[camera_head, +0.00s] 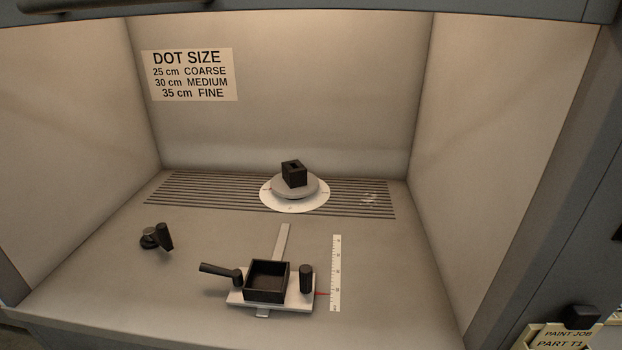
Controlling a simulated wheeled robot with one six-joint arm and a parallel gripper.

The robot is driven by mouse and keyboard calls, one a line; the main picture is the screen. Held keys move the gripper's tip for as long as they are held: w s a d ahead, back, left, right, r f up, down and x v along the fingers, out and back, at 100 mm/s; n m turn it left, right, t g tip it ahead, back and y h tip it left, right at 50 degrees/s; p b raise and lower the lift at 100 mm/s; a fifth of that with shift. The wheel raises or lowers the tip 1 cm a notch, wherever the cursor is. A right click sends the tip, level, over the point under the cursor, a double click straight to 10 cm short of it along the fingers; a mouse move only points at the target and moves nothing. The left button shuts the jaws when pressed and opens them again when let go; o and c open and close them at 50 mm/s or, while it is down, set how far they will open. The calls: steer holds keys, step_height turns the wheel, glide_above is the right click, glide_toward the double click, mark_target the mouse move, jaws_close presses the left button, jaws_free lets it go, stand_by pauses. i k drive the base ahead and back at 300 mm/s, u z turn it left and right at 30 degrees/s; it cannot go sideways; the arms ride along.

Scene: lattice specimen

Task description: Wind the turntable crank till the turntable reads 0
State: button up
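The turntable (312,190) is a round grey disc over a white dial (285,203) near the back of the booth. A dark block (294,173) with a slot in its top sits on it. A small red mark shows at the dial's left, but its figures are too small to read. A crank (149,238) with a round hub and an upright black handle (164,237) stands on the floor at the left; I take it to be the turntable crank. My gripper is not in view.
A white sliding carriage (236,299) bears an open dark box (267,283), a black lever (220,272) and a black knob (306,279). A ruler (336,270) lies to its right. A dot-size sign (190,75) hangs on the back wall. The floor around the crank is clear.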

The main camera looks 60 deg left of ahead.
mark_target(150, 233)
steer(key=u, duration=2.5)
steer(key=k, duration=1.1)
steer(key=u, duration=1.65)
steer(key=i, duration=1.25)
steer(key=z, duration=0.65)
steer(key=i, duration=0.65)
steer(key=z, duration=1.3)
steer(key=i, duration=0.4)
steer(key=z, duration=0.35)
